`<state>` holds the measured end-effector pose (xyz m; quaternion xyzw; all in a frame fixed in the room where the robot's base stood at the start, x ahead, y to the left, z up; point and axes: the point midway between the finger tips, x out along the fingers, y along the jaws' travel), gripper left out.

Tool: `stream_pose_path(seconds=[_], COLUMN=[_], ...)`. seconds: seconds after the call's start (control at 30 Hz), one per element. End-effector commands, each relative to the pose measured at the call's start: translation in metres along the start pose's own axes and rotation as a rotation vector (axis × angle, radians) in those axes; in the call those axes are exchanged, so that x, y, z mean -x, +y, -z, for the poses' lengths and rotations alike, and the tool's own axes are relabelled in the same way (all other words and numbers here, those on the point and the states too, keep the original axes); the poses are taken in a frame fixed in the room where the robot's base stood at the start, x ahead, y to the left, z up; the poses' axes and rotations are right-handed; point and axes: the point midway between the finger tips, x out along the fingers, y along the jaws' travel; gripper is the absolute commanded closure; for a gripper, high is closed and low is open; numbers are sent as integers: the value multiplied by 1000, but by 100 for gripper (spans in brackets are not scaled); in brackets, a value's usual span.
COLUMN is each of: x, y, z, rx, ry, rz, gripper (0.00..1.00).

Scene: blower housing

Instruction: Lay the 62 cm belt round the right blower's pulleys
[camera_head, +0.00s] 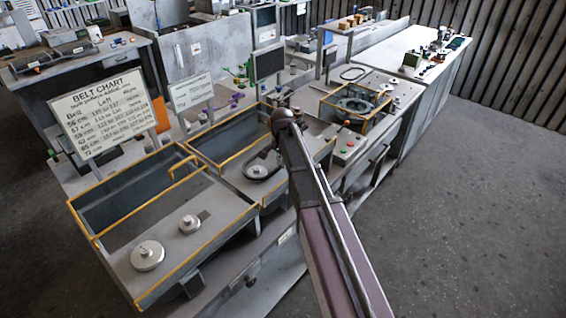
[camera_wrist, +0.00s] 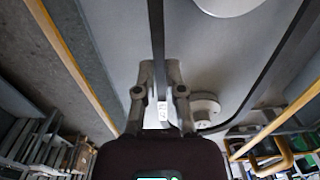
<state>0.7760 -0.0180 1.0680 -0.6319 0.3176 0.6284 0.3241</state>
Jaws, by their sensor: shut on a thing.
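In the wrist view my gripper (camera_wrist: 160,92) is shut on a dark belt (camera_wrist: 157,45), which runs up from between the fingers. A white tag shows at the fingertips. Another dark strand (camera_wrist: 262,88) slants down the right side and bends near the small pulley (camera_wrist: 204,107). A larger pale pulley (camera_wrist: 228,4) is cut off at the top. Both pulleys appear between the strands; I cannot tell whether the belt is seated. In the head view the right blower housing (camera_head: 222,137) shows one pulley (camera_head: 258,170) with dark belt beside it. My arm hides the gripper and the other pulley.
The left blower housing (camera_head: 85,225), with orange rims, holds two bare pulleys (camera_head: 148,255) (camera_head: 190,223). A belt chart (camera_head: 100,115) and a smaller sign (camera_head: 192,92) stand behind. A bench with another orange-framed fixture (camera_head: 355,104) lies to the right. The floor at far right is clear.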

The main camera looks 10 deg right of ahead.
Motion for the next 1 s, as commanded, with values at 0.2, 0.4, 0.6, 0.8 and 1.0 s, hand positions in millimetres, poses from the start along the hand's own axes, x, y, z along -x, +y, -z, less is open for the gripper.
stream_pose_path(seconds=[0.2,0.4,0.6,0.8,1.0], x=[-2,-2,-2,-6,-11], y=[0,0,0,0,0], z=[0,0,0,0,0], rx=[0,0,1,1,1], ry=[0,0,0,0,0], rz=[0,0,0,0,0], gripper=[100,100,100,100,100])
